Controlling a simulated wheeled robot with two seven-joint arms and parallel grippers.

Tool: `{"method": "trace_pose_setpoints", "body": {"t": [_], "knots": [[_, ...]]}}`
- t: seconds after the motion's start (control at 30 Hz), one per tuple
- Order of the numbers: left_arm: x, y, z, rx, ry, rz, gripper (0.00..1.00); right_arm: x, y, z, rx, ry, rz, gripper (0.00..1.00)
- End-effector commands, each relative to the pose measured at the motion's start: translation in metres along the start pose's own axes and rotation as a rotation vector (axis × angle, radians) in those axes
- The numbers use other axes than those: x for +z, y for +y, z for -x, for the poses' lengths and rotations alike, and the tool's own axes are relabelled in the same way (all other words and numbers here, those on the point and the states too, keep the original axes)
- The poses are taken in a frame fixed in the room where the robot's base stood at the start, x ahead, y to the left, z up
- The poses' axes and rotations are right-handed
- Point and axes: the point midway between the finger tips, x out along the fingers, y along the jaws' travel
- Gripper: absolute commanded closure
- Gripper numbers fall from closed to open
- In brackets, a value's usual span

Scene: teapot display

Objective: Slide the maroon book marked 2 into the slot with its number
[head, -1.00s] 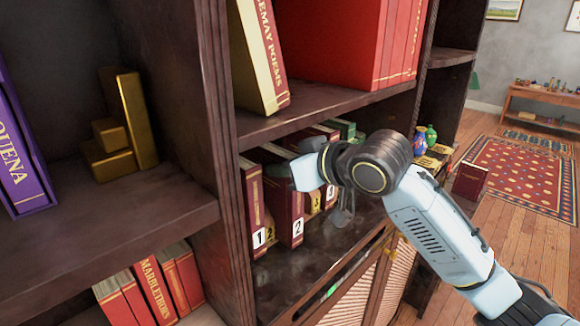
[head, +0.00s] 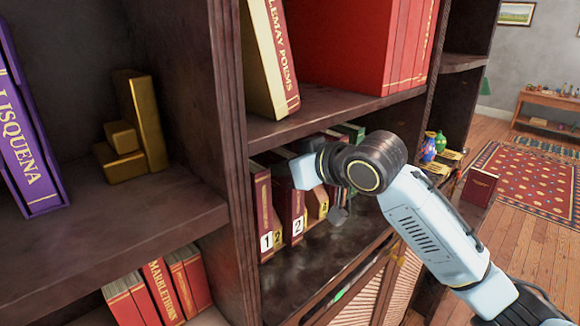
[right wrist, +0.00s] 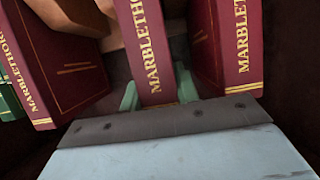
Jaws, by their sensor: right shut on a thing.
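The maroon book marked 2 (head: 290,208) stands upright on the middle shelf, with a white 2 low on its spine. My right gripper (head: 285,170) is shut on it near its top. The right wrist view shows this book (right wrist: 150,55) between green fingertips (right wrist: 157,97). The yellow slot label 2 (head: 278,238) shows between this book and the maroon book marked 1 (head: 263,215), just left of the held book's spine. Whether the held book is inside the slot cannot be told. My left gripper is not in view.
A yellow label 3 (head: 323,209) shows to the right. Other maroon books flank the held one in the right wrist view, left (right wrist: 75,50) and right (right wrist: 228,45). Vases (head: 434,145) stand farther along. Bare shelf (head: 325,245) lies in front.

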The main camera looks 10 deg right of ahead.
Motion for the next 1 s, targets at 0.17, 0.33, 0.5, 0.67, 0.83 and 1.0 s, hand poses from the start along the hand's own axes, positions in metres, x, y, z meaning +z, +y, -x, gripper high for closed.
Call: {"method": "trace_pose_setpoints", "body": {"t": [0.17,0.33,0.5,0.67,0.83,1.0], "knots": [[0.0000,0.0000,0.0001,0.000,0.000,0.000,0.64,-0.0048,-0.0006,-0.0029,-0.001,0.008,0.002,1.00],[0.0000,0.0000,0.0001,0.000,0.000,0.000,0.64,-0.0060,-0.0009,-0.0067,-0.001,0.007,0.002,1.00],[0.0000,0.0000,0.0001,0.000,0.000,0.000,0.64,-0.0061,-0.0008,-0.0078,-0.001,0.007,0.002,0.57],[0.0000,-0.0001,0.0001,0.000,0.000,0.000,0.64,-0.0049,-0.0007,-0.0081,-0.001,0.003,0.001,0.44],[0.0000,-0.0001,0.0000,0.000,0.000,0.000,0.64,-0.0012,-0.0006,-0.0093,-0.001,-0.006,0.000,0.44],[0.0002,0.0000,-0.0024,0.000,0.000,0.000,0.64,-0.0021,0.0002,-0.0013,0.000,-0.001,0.000,0.44]]}}
